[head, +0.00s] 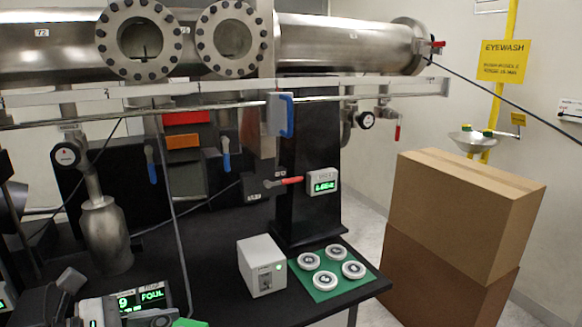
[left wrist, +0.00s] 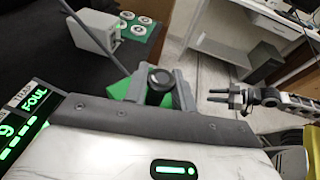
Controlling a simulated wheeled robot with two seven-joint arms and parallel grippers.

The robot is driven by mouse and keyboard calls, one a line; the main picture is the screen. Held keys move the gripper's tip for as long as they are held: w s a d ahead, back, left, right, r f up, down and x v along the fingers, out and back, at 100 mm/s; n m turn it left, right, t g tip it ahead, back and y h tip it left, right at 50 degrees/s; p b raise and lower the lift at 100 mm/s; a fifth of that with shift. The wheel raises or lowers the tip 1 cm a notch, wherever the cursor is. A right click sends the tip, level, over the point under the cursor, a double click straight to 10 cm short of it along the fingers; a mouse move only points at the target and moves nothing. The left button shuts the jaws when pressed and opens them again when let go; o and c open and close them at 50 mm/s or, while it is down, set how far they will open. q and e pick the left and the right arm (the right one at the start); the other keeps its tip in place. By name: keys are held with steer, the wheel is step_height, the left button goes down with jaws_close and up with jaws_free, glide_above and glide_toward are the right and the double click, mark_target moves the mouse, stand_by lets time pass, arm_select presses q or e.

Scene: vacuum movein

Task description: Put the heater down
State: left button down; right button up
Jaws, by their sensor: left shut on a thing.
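My left gripper (left wrist: 166,90) shows beyond that edge as two grey fingers on either side of a black round part. A green patch (left wrist: 122,86) lies beside the fingers and also shows at the bottom of the head view (head: 190,322).
A white box (head: 262,266) and a green mat (head: 333,290) with several white discs stand on the black table. Cardboard boxes (head: 455,200) stand right. A dark pronged part (left wrist: 240,97) juts in at right.

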arm_select(q)
steer(key=shift+s+a+f, duration=0.15)
steer(key=shift+s+f, duration=0.1)
steer(key=shift+s, duration=0.25)
steer(key=shift+s+a+f, duration=0.1)
steer(key=shift+s+f, duration=0.1)
steer(key=shift+s, duration=0.3)
steer(key=shift+f, duration=0.1)
